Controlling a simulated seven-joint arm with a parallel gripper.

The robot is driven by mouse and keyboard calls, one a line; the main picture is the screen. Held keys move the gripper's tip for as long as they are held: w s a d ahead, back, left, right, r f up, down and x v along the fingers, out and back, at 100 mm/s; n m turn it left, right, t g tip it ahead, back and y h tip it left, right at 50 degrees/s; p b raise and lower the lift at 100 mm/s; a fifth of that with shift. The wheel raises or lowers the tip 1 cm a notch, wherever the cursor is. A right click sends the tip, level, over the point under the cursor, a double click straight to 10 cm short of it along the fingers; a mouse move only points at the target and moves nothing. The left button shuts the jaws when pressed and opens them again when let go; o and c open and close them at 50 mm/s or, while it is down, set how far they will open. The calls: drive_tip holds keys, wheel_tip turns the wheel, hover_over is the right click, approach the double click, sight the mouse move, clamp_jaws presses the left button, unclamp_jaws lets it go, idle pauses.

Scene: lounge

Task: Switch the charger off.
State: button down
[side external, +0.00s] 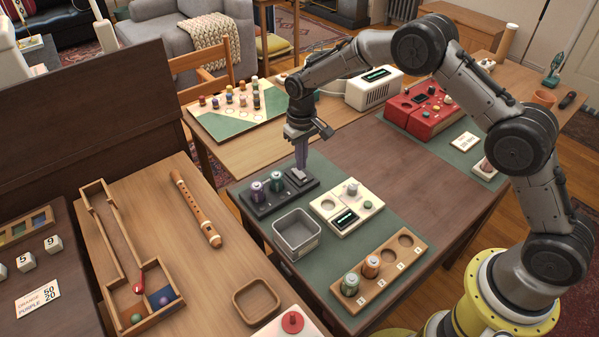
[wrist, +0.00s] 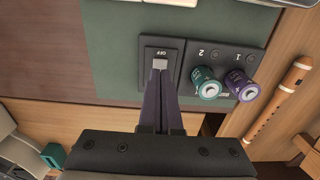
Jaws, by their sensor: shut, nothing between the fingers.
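The charger (side external: 263,207) is a dark box on the green mat, left of the table's middle. It also shows in the wrist view (wrist: 226,50). A purple cell (wrist: 240,84) stands at slot 1 and a teal cell (wrist: 207,84) at slot 2. The switch panel (wrist: 176,48) is at the charger's other end, with the word OFF readable beyond my fingertips. My gripper (wrist: 159,65) is shut and empty, fingers pointing down at the switch. In the side external view my gripper (side external: 300,170) is right at it. Fingertips hide part of the switch; contact and rocker position are unclear.
A grey bin (side external: 297,233) and a cream device with a display (side external: 329,218) stand close to the charger. A wooden rack (side external: 378,286) holds a green and an orange cell. A red device (side external: 424,117) stands farther back. Bare table lies behind the cream device.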

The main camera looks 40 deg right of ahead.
drive_tip(key=shift+r, duration=2.25)
wheel_tip(320, 180, up, 15)
drive_tip(key=t, duration=0.3)
hover_over(301, 174)
drive_tip(key=s+d, duration=0.2)
drive_tip(key=s+d+r, duration=0.2)
drive_tip(key=s+r, duration=0.3)
drive_tip(key=r, duration=0.2)
drive_tip(key=s+d+r+t, duration=0.2)
drive_tip(key=s+r, duration=0.4)
drive_tip(key=s, duration=0.7)
drive_tip(key=s+f, duration=0.4)
drive_tip(key=s, duration=0.4)
drive_tip(key=s+d+f, duration=0.1)
drive_tip(key=s+f, duration=0.3)
drive_tip(key=s, duration=0.5)
drive_tip(key=shift+s+t, duration=0.25)
drive_tip(key=shift+t, duration=0.05)
drive_tip(key=shift+f, duration=0.1)
